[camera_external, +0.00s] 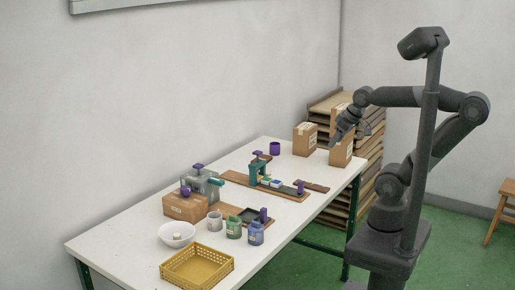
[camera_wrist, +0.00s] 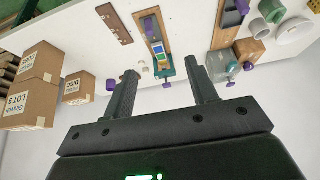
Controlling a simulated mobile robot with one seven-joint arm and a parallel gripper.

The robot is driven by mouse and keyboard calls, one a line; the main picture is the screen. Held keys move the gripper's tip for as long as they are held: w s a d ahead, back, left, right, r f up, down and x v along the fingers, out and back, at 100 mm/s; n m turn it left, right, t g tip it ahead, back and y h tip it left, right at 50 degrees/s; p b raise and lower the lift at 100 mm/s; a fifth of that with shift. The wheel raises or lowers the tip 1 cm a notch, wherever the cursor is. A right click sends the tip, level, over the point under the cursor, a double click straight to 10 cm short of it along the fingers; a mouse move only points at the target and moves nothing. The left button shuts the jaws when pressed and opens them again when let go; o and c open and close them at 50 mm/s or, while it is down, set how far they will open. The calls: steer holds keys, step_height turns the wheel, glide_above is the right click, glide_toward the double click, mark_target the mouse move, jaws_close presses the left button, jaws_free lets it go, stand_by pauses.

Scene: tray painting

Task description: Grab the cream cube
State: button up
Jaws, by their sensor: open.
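A small pale piece (camera_external: 177,236), perhaps the cream cube, lies in the white bowl (camera_external: 164,232) near the table's front left. It is too small to make out its shape. The bowl shows at the upper right in the wrist view (camera_wrist: 296,31), where I cannot make out the piece. Small coloured blocks (camera_external: 276,183) sit on the wooden board with the green fixture, also in the wrist view (camera_wrist: 158,52). My gripper (camera_external: 335,142) is at the far right end of the table, by the cardboard boxes, far from the bowl. In the wrist view my gripper (camera_wrist: 164,77) is open and empty.
Cardboard boxes (camera_external: 304,139) stand at the far end, also in the wrist view (camera_wrist: 31,93). A yellow basket (camera_external: 197,268), paint jars (camera_external: 256,233), a brown box (camera_external: 185,206) and a grey machine (camera_external: 203,185) crowd the near end. Table (camera_external: 130,226) left of the bowl is bare.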

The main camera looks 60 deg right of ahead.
steer(key=w+d+r+g, duration=0.1)
steer(key=w+d+g, duration=0.15)
steer(key=w, duration=1.15)
steer(key=w+d+r+g, duration=0.1)
steer(key=w+d, duration=0.2)
steer(key=w, duration=1.1)
steer(key=w+d+f, duration=0.3)
steer(key=w+f, duration=0.3)
steer(key=f, duration=0.2)
steer(key=w+d+f+g, duration=0.1)
steer(key=w+d+f, duration=0.2)
steer(key=w+f, duration=0.3)
steer(key=w+d+f+g, duration=0.1)
steer(key=w+d+f, duration=0.2)
steer(key=f, duration=0.6)
steer(key=shift+w+f, duration=0.2)
steer(key=shift+w, duration=0.5)
steer(key=shift+w+f, duration=0.15)
steer(key=shift+w, duration=0.55)
steer(key=shift+w+d+f, duration=0.15)
steer(key=shift+w+f, duration=0.05)
steer(key=shift+f, duration=1.3)
steer(key=shift+w+d+f, duration=0.1)
steer(key=shift+w+f, duration=0.05)
steer(key=shift+f, duration=1.35)
